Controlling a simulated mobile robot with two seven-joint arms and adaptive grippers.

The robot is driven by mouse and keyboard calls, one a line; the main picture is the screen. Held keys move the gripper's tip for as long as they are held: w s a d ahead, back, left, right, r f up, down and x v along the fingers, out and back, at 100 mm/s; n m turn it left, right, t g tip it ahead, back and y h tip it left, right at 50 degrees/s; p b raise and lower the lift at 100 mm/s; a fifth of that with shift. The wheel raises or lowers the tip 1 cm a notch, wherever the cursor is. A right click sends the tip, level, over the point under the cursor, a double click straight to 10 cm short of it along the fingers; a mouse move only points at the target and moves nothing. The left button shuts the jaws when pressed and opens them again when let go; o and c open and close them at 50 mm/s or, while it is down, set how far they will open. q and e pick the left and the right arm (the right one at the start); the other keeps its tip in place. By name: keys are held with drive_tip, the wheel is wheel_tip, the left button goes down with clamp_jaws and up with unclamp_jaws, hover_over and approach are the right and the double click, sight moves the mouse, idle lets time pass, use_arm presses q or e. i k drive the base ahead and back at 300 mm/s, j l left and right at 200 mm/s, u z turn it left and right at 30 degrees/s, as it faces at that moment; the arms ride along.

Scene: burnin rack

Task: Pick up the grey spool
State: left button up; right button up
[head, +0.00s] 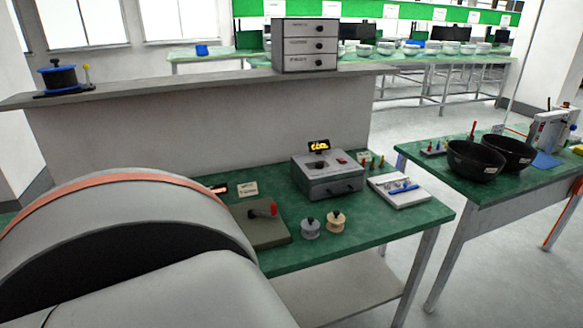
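The grey spool (310,229) stands upright on the green-topped bench (345,244), near its front edge. It has a pale grey body and a dark knob on top. A similar beige spool (336,223) stands just right of it, close beside it. Neither gripper shows in the head view. A large grey part of my own body fills the lower left and hides the left part of the bench. Nothing covers the grey spool.
A dark green plate with a red-tipped lever (262,224) lies left of the spools. A grey box with a lit display (327,179) stands behind them. A white tray with blue tools (399,191) lies to the right. Black bowls (474,162) stand on another bench.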

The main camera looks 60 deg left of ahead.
sight(311, 226)
drive_tip(key=u, duration=1.65)
